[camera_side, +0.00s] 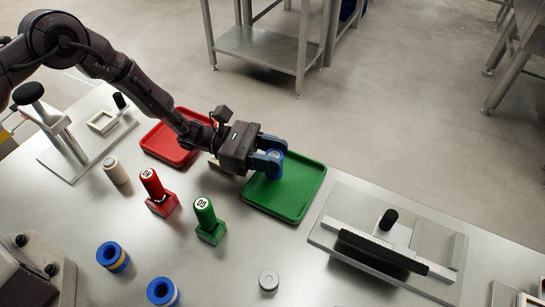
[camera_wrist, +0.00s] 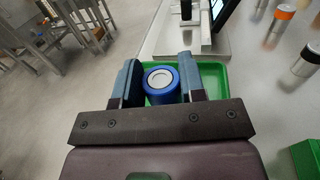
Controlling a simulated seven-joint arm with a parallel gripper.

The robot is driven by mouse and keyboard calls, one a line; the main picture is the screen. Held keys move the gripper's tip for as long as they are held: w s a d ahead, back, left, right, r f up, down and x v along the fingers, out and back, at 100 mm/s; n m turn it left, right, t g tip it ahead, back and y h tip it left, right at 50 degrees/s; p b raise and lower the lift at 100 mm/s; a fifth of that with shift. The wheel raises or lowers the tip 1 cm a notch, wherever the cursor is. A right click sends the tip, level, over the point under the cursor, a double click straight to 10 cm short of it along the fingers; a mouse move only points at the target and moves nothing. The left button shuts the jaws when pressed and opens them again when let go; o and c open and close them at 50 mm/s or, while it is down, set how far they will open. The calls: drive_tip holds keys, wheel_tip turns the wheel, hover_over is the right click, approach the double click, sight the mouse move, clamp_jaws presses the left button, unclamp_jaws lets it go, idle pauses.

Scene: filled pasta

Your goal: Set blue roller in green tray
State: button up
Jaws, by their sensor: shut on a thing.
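My gripper (camera_side: 268,160) is over the left part of the green tray (camera_side: 303,196) in the side view. Its blue fingers are closed on the blue roller (camera_wrist: 161,85), a short upright cylinder with a pale round end, seen between the fingers in the wrist view. In the side view the fingers mostly hide the roller. The green tray also shows behind the roller in the wrist view (camera_wrist: 213,77). I cannot tell whether the roller touches the tray floor. The rest of the visible tray is empty.
A red tray (camera_side: 168,151) lies left of the green one. A red stamp (camera_side: 158,192) and a green stamp (camera_side: 208,221) stand nearer. A flat metal device with a black bar (camera_side: 385,254) lies right of the green tray.

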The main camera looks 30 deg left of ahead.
drive_tip(key=shift+f, duration=0.75)
drive_tip(key=shift+f, duration=0.15)
drive_tip(key=o, duration=1)
drive_tip(key=shift+o, duration=0.2)
drive_tip(key=shift+a, duration=0.2)
drive_tip(key=a, duration=0.2)
drive_tip(key=s+a, duration=0.1)
drive_tip(key=a, duration=0.4)
drive_tip(key=shift+s, duration=0.3)
